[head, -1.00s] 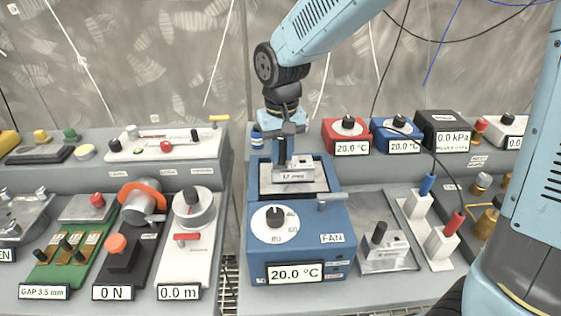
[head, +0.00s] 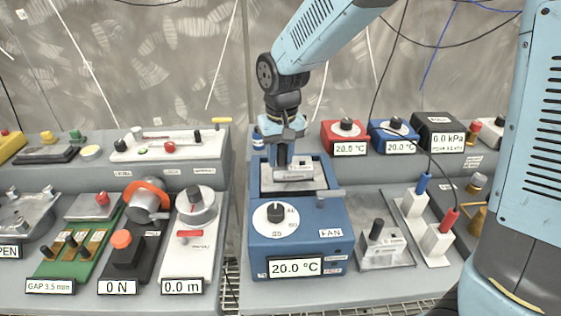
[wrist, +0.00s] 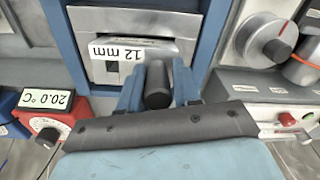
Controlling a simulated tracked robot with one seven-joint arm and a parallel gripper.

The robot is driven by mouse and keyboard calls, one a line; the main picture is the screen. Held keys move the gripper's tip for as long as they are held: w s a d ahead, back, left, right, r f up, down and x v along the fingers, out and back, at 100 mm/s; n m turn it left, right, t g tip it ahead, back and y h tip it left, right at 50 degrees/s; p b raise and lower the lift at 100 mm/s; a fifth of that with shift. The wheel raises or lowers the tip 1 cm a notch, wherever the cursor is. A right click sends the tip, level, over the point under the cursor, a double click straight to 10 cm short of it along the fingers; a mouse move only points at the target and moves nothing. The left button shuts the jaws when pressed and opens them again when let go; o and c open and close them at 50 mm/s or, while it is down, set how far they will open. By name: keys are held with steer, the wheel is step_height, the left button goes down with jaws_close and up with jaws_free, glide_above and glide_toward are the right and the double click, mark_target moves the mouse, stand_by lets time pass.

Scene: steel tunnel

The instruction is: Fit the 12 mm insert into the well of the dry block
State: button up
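The dry block (head: 300,240) is the blue box in the middle of the head view, with a FAN label and a 20.0 °C display. Its well is the metal-lined opening (head: 265,185) in the top. The 12 mm insert (head: 294,174) is a grey metal block in that opening; I cannot tell how deep it sits. Its label also shows in the wrist view (wrist: 133,50). My gripper (head: 281,160) is above the well. In the wrist view its blue fingers (wrist: 158,92) are shut on the insert's black upright handle (wrist: 157,80).
A second metal block with a black handle (head: 380,245) stands on a plate right of the dry block. A small lever (head: 328,197) sticks up at the well's front right. Red (head: 345,135) and blue (head: 393,135) heater boxes stand behind right. A white dial unit (head: 193,225) stands left.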

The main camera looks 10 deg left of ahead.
steer(key=shift+d+f, duration=0.3)
steer(key=shift+f, duration=0.2)
steer(key=shift+d+f, duration=0.3)
steer(key=shift+f, duration=0.2)
steer(key=r, duration=0.1)
steer(key=w+r, duration=0.1)
steer(key=w, duration=0.1)
steer(key=shift+w+a+r, duration=0.15)
steer(key=shift+a+r, duration=0.1)
steer(key=shift+r, duration=0.15)
steer(key=r, duration=0.3)
steer(key=s+r, duration=0.1)
steer(key=r, duration=0.5)
steer(key=shift+s+a, duration=0.2)
steer(key=shift+s, duration=0.15)
